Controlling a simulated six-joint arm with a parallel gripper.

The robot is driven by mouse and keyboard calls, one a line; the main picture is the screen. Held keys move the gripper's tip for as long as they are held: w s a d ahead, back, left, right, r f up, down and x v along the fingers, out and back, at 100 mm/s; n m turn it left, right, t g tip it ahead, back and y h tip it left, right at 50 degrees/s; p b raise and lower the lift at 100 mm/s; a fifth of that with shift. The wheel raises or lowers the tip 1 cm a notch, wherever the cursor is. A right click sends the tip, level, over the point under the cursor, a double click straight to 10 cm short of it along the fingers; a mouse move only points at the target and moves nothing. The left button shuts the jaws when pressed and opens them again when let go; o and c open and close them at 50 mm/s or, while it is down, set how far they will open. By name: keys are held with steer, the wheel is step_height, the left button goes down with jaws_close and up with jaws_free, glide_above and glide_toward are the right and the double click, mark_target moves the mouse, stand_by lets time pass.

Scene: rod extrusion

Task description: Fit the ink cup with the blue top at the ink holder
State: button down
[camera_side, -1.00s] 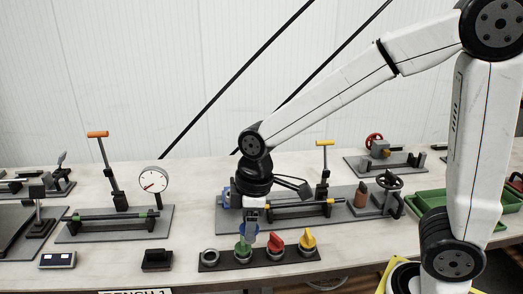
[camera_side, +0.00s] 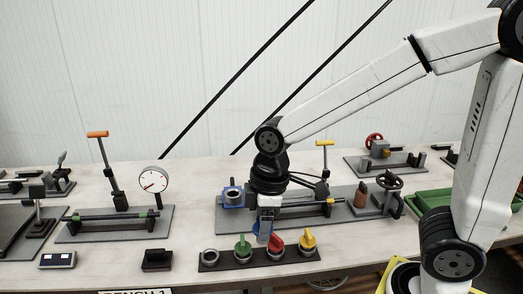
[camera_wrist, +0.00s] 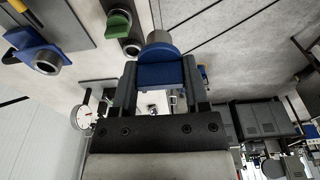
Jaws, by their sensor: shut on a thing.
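My gripper (camera_side: 265,224) is shut on the ink cup with the blue top (camera_side: 262,234). In the side view the cup shows just above and behind the gap between the green and red cups. In the wrist view, the blue top (camera_wrist: 160,75) sits between both fingers and the grey round body (camera_wrist: 158,38) points away from my gripper. The ink holder appears to be the blue block with a grey ring (camera_side: 232,195), left of my gripper at the machine's left end. It also shows in the wrist view (camera_wrist: 35,55). The cup is apart from it.
A dark rack (camera_side: 260,258) in front holds a green cup (camera_side: 243,246), a red cup (camera_side: 277,242) and a yellow cup (camera_side: 308,239); its left ring (camera_side: 210,256) is empty. A yellow-handled lever (camera_side: 325,160) stands behind right. A dial gauge (camera_side: 154,179) stands left.

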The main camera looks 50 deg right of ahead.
steer(key=shift+w+d+r, duration=0.15)
steer(key=shift+w, duration=0.4)
steer(key=w+d+r, duration=0.1)
steer(key=w+d, duration=0.4)
steer(key=w, duration=0.3)
steer(key=w+d+r, duration=0.2)
steer(key=w+d, duration=0.4)
steer(key=w, duration=0.3)
steer(key=shift+w, duration=0.3)
steer(key=shift+f, duration=0.15)
steer(key=shift+f, duration=2.75)
steer(key=shift+f, duration=1.35)
